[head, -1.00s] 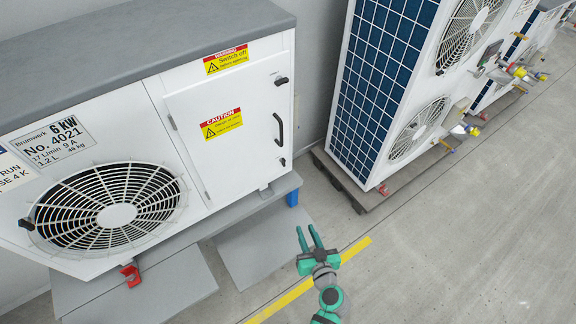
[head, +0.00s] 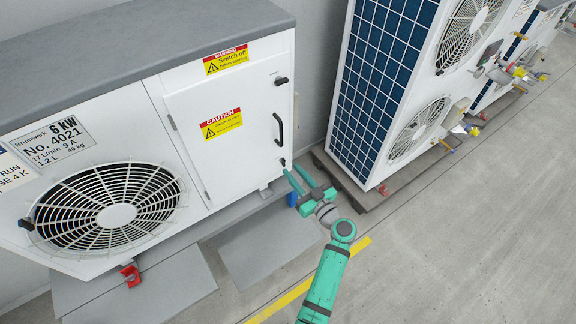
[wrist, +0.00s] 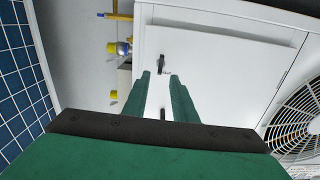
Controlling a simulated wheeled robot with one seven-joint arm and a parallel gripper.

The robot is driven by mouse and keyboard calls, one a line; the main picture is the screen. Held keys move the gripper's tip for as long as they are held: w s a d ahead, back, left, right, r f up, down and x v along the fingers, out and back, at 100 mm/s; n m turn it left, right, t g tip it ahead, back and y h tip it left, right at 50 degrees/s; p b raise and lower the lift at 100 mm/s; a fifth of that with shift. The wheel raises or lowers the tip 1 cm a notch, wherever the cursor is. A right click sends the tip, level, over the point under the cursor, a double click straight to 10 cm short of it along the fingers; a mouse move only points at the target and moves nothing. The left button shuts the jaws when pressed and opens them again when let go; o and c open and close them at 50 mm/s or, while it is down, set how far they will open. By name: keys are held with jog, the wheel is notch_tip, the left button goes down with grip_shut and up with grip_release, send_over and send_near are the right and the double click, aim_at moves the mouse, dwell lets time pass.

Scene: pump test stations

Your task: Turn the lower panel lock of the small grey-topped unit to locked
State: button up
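The small grey-topped unit (head: 120,60) stands at the left in the head view, with a white side panel (head: 205,135). The lower panel lock (head: 282,161) is a small dark lever near the panel's lower right; in the upside-down wrist view this lock (wrist: 161,64) stands upright in the picture. The upper panel lock (head: 281,80) lies roughly level. My gripper (head: 293,169) is open and empty just below and in front of the lower lock. In the wrist view its fingertips (wrist: 160,75) are apart, with the lock just beyond the gap. Contact cannot be told.
A black handle (head: 280,129) sits between the two locks; it shows between my fingers in the wrist view (wrist: 163,114). A tall unit with a blue grid side (head: 380,80) stands close on the right. Open floor (head: 450,250) lies at the front right.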

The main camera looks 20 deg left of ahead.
aim_at(285, 162)
jog(key=shift+x, duration=2.05)
grip_shut()
